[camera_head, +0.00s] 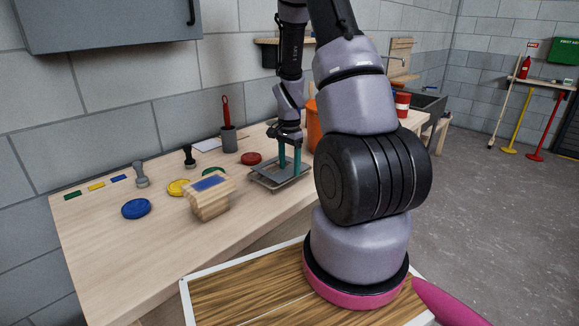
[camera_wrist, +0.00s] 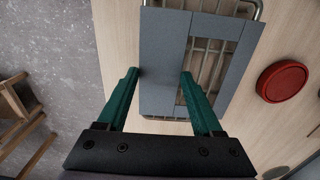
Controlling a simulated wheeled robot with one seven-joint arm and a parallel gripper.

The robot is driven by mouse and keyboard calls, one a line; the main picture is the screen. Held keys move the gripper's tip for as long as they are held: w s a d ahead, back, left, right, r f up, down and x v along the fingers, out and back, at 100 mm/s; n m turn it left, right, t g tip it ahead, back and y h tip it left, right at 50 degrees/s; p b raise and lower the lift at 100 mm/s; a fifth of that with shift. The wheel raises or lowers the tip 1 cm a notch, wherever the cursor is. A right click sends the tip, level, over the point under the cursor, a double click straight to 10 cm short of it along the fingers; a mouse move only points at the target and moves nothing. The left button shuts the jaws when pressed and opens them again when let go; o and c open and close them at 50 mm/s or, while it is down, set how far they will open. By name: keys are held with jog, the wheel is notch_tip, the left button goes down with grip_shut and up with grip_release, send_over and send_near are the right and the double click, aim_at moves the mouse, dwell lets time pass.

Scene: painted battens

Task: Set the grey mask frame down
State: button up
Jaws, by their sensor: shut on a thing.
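The grey mask frame (camera_wrist: 162,65) is a flat plate with a long opening, seen from above in the wrist view. My gripper (camera_wrist: 161,73) has its two green fingers on either side of the frame's wide left bar, shut on it. A wire rack (camera_wrist: 205,55) shows through the opening and past the frame's ends. In the head view my gripper (camera_head: 290,165) points down at the frame (camera_head: 269,174), which is level over the rack (camera_head: 283,187). I cannot tell whether frame and rack touch.
A red disc (camera_wrist: 283,81) lies beside the rack. The front left bench is clear.

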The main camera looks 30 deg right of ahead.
jog(key=shift+f, duration=0.2)
jog(key=shift+f, duration=0.1)
jog(key=o, duration=1.3)
jog(key=shift+o, duration=0.2)
jog(key=s+a+r+n+t, duration=0.1)
jog(key=s+a+r, duration=0.1)
jog(key=r, duration=0.9)
jog(key=s+a+r+n+t, duration=0.1)
jog(key=a+r, duration=0.1)
jog(key=r, duration=0.9)
jog(key=s+a+r+n+t+y, duration=0.1)
jog(key=s+a+r+n+t, duration=0.1)
jog(key=s+a+r+n, duration=0.2)
jog(key=s+a+r+n+t+y, duration=0.1)
jog(key=s+a+r+n+t, duration=0.2)
jog(key=s+r, duration=0.7)
jog(key=s+a+n, duration=0.1)
jog(key=s+a, duration=0.1)
jog(key=shift+s+a+r, duration=0.25)
jog(key=shift+s, duration=0.05)
